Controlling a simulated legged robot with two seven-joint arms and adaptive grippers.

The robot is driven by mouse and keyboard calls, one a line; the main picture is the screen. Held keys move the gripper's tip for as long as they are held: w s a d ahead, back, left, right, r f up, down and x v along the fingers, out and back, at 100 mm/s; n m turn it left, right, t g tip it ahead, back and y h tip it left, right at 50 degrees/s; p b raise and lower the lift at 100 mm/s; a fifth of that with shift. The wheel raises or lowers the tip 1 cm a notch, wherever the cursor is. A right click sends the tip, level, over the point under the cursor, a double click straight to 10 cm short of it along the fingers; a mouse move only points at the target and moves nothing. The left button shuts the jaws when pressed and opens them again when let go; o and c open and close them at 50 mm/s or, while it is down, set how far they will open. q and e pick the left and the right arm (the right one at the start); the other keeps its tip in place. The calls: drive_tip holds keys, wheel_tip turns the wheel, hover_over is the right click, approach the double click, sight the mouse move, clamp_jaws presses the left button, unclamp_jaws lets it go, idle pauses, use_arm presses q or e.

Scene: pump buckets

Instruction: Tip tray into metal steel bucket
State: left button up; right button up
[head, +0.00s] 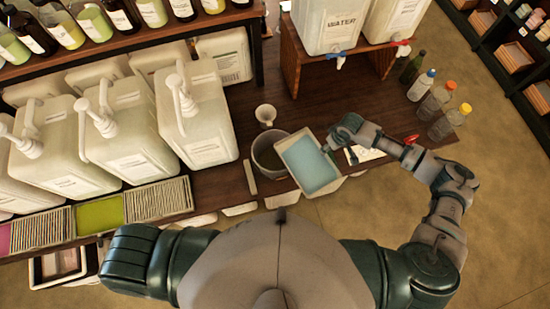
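The metal steel bucket (263,165) stands near the front edge of the dark wooden table. Its right side is hidden behind the tray. The tray (310,166) has a pale rim and a light blue inside; I cannot tell if the blue is its contents or its surface. Its left edge overlaps the bucket's rim in the head view, and it looks slanted. My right gripper (332,152) is at the tray's upper right edge and appears shut on it; the fingertips are small and partly hidden. My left gripper is out of view.
Large pump jugs (195,120) stand to the left, behind colored sample cards (100,215). A small white funnel-like cup (265,115) is behind the bucket. Bottles (440,110) stand at the right end. Water containers (330,25) sit on a wooden stand (293,60).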

idle(0.3)
drive_tip(key=shift+r, duration=1.5)
